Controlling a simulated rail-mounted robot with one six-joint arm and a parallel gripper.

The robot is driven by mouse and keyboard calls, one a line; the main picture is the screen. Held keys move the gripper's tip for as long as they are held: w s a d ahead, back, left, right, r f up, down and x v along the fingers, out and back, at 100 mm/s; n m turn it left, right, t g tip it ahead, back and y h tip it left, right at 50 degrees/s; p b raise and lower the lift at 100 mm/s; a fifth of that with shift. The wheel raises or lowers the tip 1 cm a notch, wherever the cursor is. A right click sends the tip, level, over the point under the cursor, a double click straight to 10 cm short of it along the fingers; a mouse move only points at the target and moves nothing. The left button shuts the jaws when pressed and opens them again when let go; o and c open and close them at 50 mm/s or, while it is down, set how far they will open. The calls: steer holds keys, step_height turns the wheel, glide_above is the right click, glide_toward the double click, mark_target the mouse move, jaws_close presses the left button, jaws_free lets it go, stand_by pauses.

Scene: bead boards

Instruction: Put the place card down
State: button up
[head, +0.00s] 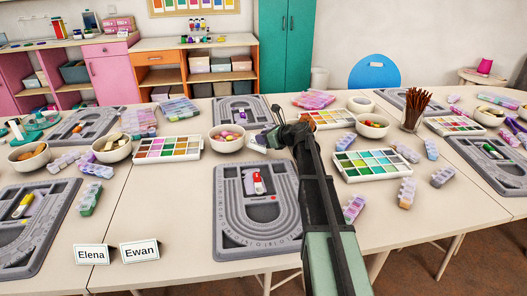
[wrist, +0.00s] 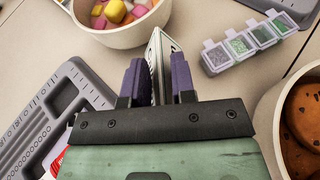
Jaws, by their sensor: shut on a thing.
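My gripper (head: 270,138) is over the middle of the table, just right of a bowl of coloured pieces. In the wrist view its two purple fingers (wrist: 157,80) are shut on a white folded place card (wrist: 161,45), seen nearly edge-on. The held place card (head: 256,143) shows as a small white shape at the gripper in the head view. Its writing cannot be read, and I cannot tell whether it touches the table.
A grey bead board (head: 228,238) with a red-and-white item lies in front of my gripper. The bowl of coloured pieces (head: 227,146) is close on the left; it also shows in the wrist view (wrist: 125,36). A cookie bowl (wrist: 268,115) and a bead box (wrist: 222,62) are near.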

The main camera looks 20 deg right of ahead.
step_height(320, 180, down, 3)
steer(key=shift+r+b, duration=0.1)
steer(key=shift+b, duration=0.5)
steer(key=shift+r, duration=0.2)
steer(key=o, duration=0.9)
steer(key=shift+o, duration=0.2)
steer(key=shift+p, duration=0.3)
steer(key=p+v, duration=0.4)
steer(key=v, duration=0.8)
steer(key=shift+r+p, duration=0.15)
steer(key=shift+p, duration=0.15)
steer(key=o, duration=0.3)
